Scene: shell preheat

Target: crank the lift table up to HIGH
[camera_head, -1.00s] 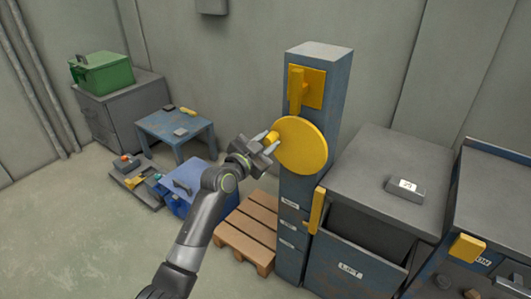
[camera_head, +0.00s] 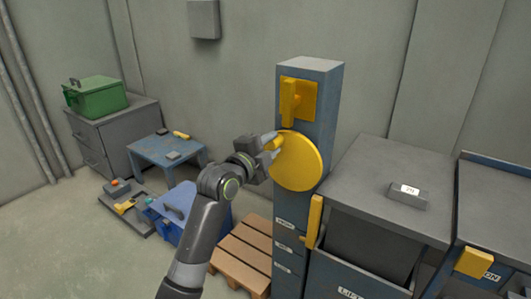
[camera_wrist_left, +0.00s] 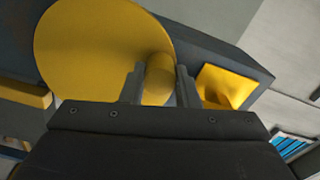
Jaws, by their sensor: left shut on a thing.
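The yellow crank disc (camera_head: 300,165) is on the front of a blue-grey column (camera_head: 312,80). My left gripper (camera_head: 271,143) is shut on the crank's yellow knob, at the upper left of the disc. In the left wrist view the knob (camera_wrist_left: 159,78) stands between both fingers, with the disc (camera_wrist_left: 90,50) behind it. The grey lift table (camera_head: 400,170) stands right of the column. A yellow pointer (camera_head: 313,222) sits at the column's right edge, beside several small labels (camera_head: 285,245) too small to read surely. My right gripper is out of view.
A yellow lever (camera_head: 291,100) is above the disc. A wooden pallet (camera_head: 243,250) and blue toolbox (camera_head: 185,215) lie on the floor to the left. A small blue table (camera_head: 165,155) and a green box (camera_head: 95,95) are farther back. A grey block (camera_head: 407,195) rests on the lift table.

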